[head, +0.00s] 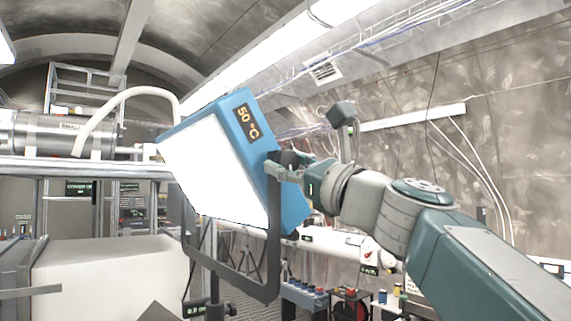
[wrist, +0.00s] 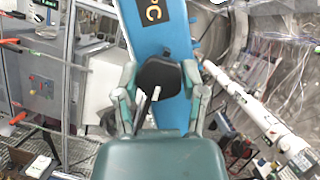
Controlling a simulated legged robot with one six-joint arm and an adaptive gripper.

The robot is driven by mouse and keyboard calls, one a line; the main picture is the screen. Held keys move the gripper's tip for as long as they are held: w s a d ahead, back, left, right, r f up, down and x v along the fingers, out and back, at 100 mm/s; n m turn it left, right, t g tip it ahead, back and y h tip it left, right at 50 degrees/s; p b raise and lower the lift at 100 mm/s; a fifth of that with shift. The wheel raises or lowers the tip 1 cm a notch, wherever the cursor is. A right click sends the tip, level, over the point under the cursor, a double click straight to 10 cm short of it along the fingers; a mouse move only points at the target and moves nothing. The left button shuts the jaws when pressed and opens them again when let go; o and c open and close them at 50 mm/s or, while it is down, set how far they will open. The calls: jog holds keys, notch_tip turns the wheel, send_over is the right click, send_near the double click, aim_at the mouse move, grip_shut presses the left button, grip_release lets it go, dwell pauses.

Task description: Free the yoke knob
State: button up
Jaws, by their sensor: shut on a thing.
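A blue box lamp (head: 215,160) with a bright white front face and a "50 °C" display hangs tilted in a dark U-shaped yoke (head: 273,250). The black yoke knob (wrist: 160,75) is on the lamp's blue side. It shows between my fingers in the wrist view, and in the head view it is mostly hidden behind my fingertips. My gripper (head: 283,166) reaches in from the right and is shut on the knob. In the wrist view the fingers of my gripper (wrist: 160,84) flank the knob on both sides.
A steel cylinder with a white hose (head: 130,92) lies on a frame at the left. A large pale block (head: 105,275) stands below it. A white pipe (head: 335,241) and a bench with small items (head: 305,293) are behind the yoke. Cables hang along the right wall.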

jog(key=n+g, duration=0.1)
jog(key=n, duration=0.2)
jog(key=n+g+y, duration=0.1)
jog(key=n+g, duration=0.1)
jog(key=n, duration=0.1)
jog(key=shift+n, duration=0.4)
jog(key=n+g, duration=0.2)
jog(key=n, duration=0.3)
jog(key=shift+w, duration=0.1)
jog(key=n, duration=0.2)
jog(key=n+g+h, duration=0.1)
jog(key=n, duration=0.1)
jog(key=shift+n+g, duration=0.3)
jog(key=n+h, duration=0.2)
jog(key=n, duration=0.2)
jog(key=shift+f, duration=0.15)
jog(key=o, duration=1.2)
jog(key=shift+c, duration=0.2)
jog(key=shift+a, duration=0.1)
